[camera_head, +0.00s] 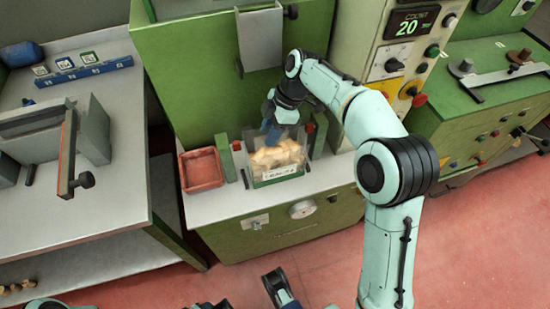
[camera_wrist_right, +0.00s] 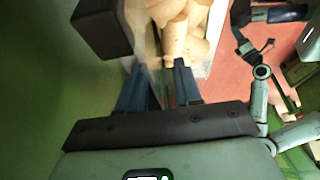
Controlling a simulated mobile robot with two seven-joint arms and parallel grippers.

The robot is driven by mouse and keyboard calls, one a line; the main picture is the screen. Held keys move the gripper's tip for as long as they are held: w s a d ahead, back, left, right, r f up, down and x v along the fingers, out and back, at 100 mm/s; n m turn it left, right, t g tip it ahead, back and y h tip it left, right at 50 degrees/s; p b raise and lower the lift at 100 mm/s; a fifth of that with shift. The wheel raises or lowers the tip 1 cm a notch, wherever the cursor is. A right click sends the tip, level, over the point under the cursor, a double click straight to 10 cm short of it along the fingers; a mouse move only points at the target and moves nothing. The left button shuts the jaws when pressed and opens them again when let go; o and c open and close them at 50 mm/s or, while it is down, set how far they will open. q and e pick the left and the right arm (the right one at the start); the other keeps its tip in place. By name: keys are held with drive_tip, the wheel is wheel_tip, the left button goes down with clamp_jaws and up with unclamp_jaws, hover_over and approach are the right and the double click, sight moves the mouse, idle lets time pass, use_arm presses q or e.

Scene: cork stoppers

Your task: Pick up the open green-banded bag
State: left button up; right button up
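The open clear bag (camera_head: 259,176) with a green band and a white label stands upright at the front of the green machine's grey ledge, holding several tan corks (camera_head: 278,155). My right gripper (camera_head: 271,132) reaches down at the bag's top edge from behind. In the right wrist view its two blue fingers (camera_wrist_right: 160,68) are apart, with a thin clear wall of the bag seemingly between them and corks (camera_wrist_right: 178,40) just beyond. Whether they touch the film is unclear. Dark blue parts at the head view's bottom edge may be my left gripper (camera_head: 280,287); its fingers are not clear.
A red tray (camera_head: 201,170) sits left of the bag. Green posts (camera_head: 226,157) (camera_head: 318,137) flank the bag closely. A metal chute (camera_head: 260,40) hangs above behind it. A control panel (camera_head: 412,40) stands right, a grey workbench (camera_head: 75,190) left. Red floor (camera_head: 320,258) is open in front.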

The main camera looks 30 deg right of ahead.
drive_tip(key=shift+f, duration=0.2)
idle(0.5)
clamp_jaws()
idle(1.4)
